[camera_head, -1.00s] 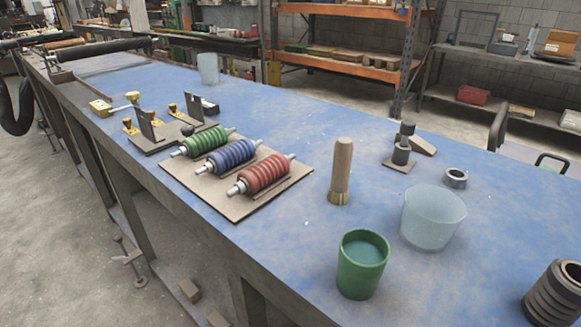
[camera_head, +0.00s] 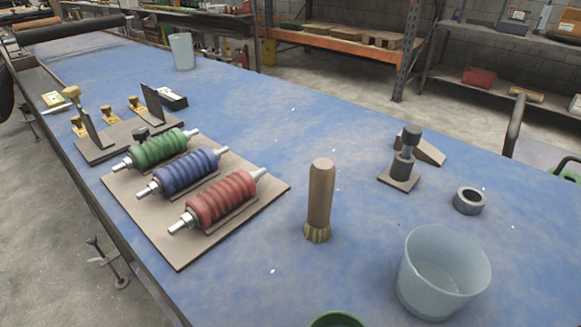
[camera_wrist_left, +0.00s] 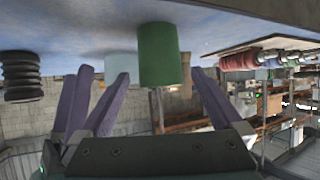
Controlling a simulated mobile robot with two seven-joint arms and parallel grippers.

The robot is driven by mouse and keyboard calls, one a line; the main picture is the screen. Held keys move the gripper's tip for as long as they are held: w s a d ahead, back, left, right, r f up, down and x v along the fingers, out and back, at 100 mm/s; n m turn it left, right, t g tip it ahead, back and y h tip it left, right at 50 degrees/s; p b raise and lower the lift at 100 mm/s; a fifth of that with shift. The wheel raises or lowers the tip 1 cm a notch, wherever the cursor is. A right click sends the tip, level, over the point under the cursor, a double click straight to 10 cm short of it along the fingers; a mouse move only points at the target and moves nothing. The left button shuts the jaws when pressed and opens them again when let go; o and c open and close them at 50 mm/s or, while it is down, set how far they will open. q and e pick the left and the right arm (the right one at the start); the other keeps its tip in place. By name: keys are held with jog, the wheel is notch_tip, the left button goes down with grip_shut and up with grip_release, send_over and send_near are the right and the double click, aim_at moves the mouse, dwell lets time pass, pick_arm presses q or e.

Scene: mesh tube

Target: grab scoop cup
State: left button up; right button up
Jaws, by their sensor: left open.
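A green cup (camera_head: 337,320) shows only its rim at the bottom edge of the head view. In the left wrist view, which is upside down, the green cup (camera_wrist_left: 160,55) hangs from the table top at the upper middle. My left gripper (camera_wrist_left: 155,72) is open, its purple fingers to either side of the cup in the picture. I cannot tell whether they touch it. A translucent pale cup (camera_head: 443,270) stands on the table at the lower right of the head view; it also shows, partly hidden, in the left wrist view (camera_wrist_left: 120,64). My right gripper is not in view.
A wooden-handled brush (camera_head: 319,200) stands upright left of the pale cup. A grey ring (camera_head: 469,201) and a small dark stand (camera_head: 401,168) are behind. A board (camera_head: 180,255) with green, blue and red rollers lies left. A ribbed black cylinder (camera_wrist_left: 21,75) shows in the wrist view.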

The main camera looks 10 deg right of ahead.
pick_arm(q)
jog(key=shift+x, duration=1.1)
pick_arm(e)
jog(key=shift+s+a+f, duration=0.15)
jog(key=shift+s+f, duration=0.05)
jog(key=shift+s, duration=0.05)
pick_arm(q)
jog(key=x, duration=0.2)
jog(key=b+x, duration=0.1)
jog(key=x, duration=0.2)
jog(key=shift+f, duration=0.45)
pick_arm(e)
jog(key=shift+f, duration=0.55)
pick_arm(q)
jog(key=shift+c, duration=0.2)
jog(key=c, duration=1.5)
jog(key=shift+r, duration=0.1)
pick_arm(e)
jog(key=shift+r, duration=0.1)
